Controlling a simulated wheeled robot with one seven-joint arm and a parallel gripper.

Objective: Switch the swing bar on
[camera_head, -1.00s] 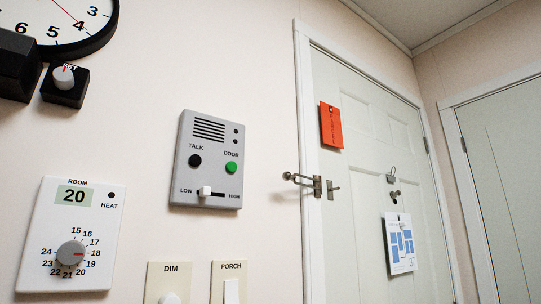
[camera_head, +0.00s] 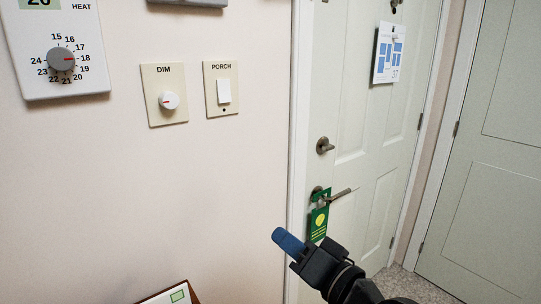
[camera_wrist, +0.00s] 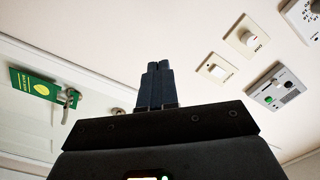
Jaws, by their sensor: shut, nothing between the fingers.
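The swing bar is in neither view now. The white door (camera_head: 355,130) shows its lower part in the head view, with a round lock (camera_head: 324,145) and a lever handle (camera_head: 335,195) on it. My gripper (camera_head: 280,235) is at the bottom of the head view, in front of the wall and door frame, with its blue fingers shut and empty. In the wrist view the closed fingers (camera_wrist: 157,66) point up the picture, apart from the door and wall fittings. The gripper body hides the lower middle of that view.
A green hanger (camera_head: 318,222) hangs from the lever. The wall carries a PORCH switch (camera_head: 223,92), a DIM knob (camera_head: 168,100) and a thermostat (camera_head: 62,60). The intercom (camera_wrist: 274,87) shows in the wrist view. A framed item (camera_head: 172,295) stands at the bottom. A second door (camera_head: 490,150) is at right.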

